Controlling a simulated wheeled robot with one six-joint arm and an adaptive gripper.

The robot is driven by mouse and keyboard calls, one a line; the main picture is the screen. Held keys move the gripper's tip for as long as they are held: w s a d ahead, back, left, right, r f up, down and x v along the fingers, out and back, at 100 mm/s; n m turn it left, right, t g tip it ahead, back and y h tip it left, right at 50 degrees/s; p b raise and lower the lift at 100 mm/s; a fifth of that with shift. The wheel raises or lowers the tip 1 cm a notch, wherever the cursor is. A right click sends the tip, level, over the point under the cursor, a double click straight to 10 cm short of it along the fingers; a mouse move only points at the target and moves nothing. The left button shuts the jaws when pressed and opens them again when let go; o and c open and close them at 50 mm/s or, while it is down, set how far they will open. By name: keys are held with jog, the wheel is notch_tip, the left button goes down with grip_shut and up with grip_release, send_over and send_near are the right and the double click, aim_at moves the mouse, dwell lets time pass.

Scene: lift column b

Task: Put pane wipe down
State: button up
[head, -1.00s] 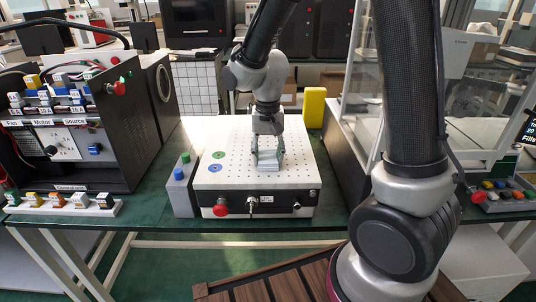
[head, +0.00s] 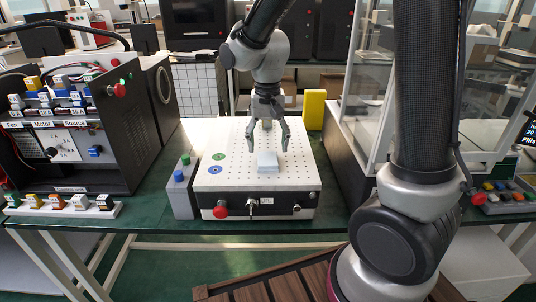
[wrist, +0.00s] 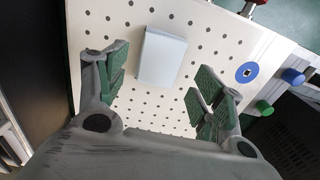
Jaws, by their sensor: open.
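The pane wipe looks like a small pale blue-white block (head: 267,162). It lies on the white perforated top of a box (head: 230,180), near its middle. It also shows in the wrist view (wrist: 161,57), lying flat on the dotted surface. My gripper (head: 267,148) is open and empty, just above and behind the block in the head view. In the wrist view, its two green-padded fingers (wrist: 160,88) stand wide apart, with the block beyond and between them, touching neither finger.
A green and a blue disc lie on the box top at left. A grey button box (head: 182,187) stands left of it. A yellow block (head: 314,109) stands behind at right. A black control panel (head: 75,130) is at left, and a glass-sided cabinet (head: 370,110) at right.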

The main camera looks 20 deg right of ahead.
aim_at(268, 159)
notch_tip(268, 159, up, 7)
dwell(0.3)
